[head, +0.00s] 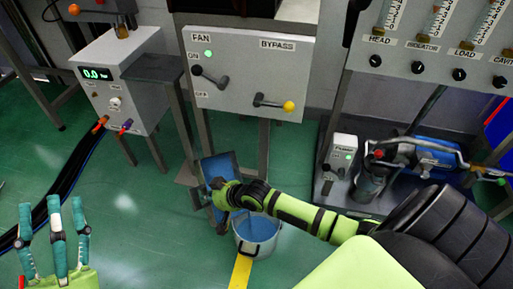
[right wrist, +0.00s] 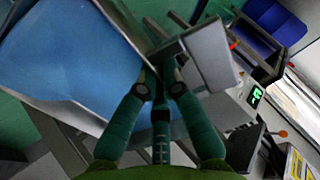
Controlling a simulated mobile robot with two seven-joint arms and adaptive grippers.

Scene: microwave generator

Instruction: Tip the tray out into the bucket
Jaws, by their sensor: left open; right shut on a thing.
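The tray (head: 219,166) has a blue inner face and stands steeply tilted in the head view, just left of and above the bucket. It fills the upper left of the right wrist view (right wrist: 70,50). My right gripper (right wrist: 158,78) is shut on the tray at its edge; in the head view the hand (head: 214,187) partly covers the tray. The grey metal bucket (head: 258,231) stands on the floor below my right forearm, which hides part of its opening. I cannot make out any contents. My left gripper (head: 53,208) is open and empty at the lower left.
A panel with FAN and BYPASS levers (head: 247,75) stands behind the tray. A box with a lit display (head: 115,80) is at the left. A blue cylinder (head: 420,151) and a small box (head: 341,152) are at the right. Green floor (head: 135,215) is open at the left.

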